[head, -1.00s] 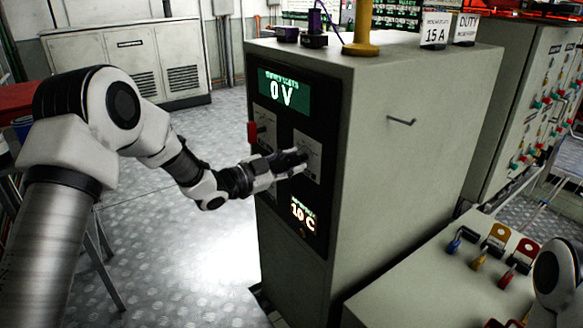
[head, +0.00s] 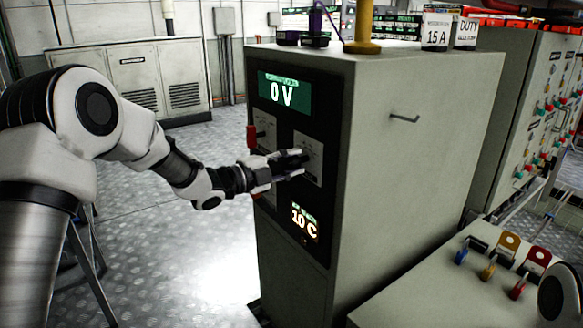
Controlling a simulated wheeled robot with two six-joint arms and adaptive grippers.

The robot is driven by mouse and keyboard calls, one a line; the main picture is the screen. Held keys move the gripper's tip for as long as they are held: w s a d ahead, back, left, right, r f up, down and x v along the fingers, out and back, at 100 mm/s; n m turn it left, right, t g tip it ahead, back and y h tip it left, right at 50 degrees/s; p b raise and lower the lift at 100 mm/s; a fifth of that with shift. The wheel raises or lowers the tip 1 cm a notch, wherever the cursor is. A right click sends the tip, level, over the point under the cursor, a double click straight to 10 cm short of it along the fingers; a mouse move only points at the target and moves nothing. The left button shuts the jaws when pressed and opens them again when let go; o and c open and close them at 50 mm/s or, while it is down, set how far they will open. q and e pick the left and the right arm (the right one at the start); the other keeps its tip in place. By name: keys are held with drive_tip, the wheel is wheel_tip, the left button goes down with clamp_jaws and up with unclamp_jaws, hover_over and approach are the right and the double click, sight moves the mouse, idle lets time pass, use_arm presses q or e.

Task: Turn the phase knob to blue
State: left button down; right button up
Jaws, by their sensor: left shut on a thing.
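A grey cabinet (head: 412,170) has a black front panel with a green display (head: 284,93) reading 0 V at the top and a smaller display (head: 304,221) reading 10 C lower down. Between them are two pale plates; my left gripper (head: 296,163) is at the right plate (head: 309,148), its fingers shut on a dark knob that they mostly hide. The knob's pointing direction cannot be read. The left plate (head: 264,130) has a red handle (head: 251,136) at its left edge. My right gripper is not in view.
A bench (head: 450,285) at the lower right carries blue, yellow and red levers (head: 488,272). A panel with many switches (head: 545,110) stands behind it. Floor left of the cabinet is open.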

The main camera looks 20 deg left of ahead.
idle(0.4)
use_arm(q)
drive_tip(key=c, duration=0.8)
unclamp_jaws()
drive_tip(key=v, duration=1.2)
drive_tip(key=shift+f, duration=0.1)
